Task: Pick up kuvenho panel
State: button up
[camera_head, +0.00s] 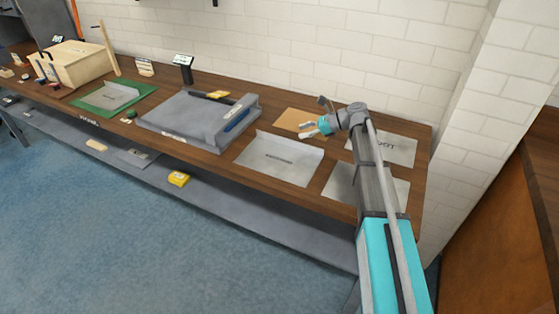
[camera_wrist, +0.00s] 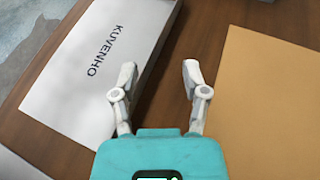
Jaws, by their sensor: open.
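The kuvenho panel (camera_wrist: 85,65) is a light grey sheet with a raised strip along one long side and dark KUVENHO lettering. It lies flat on the wooden bench in the left half of the wrist view. In the head view it appears to be the grey panel (camera_head: 280,160) in front of my gripper (camera_head: 309,130). In the wrist view my gripper (camera_wrist: 159,74) is open and empty above the panel's raised side. The left finger overlaps the strip in the picture and the right finger is over bare wood. I cannot tell the height gap.
An orange-tan sheet (camera_wrist: 270,100) lies right of my gripper in the wrist view; it also shows in the head view (camera_head: 295,121). More grey panels lie to the right, one (camera_head: 385,149) beyond my arm. A large grey case (camera_head: 190,115) stands left on the bench (camera_head: 228,162).

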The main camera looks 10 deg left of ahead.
aim_at(282, 138)
jog(key=shift+b+x, duration=0.3)
jog(key=shift+x, duration=1)
jog(key=b+x, duration=0.2)
jog(key=x, duration=0.2)
jog(key=shift+f, duration=0.1)
jog(key=shift+a+f, duration=0.15)
jog(key=shift+a, duration=0.35)
grip_shut()
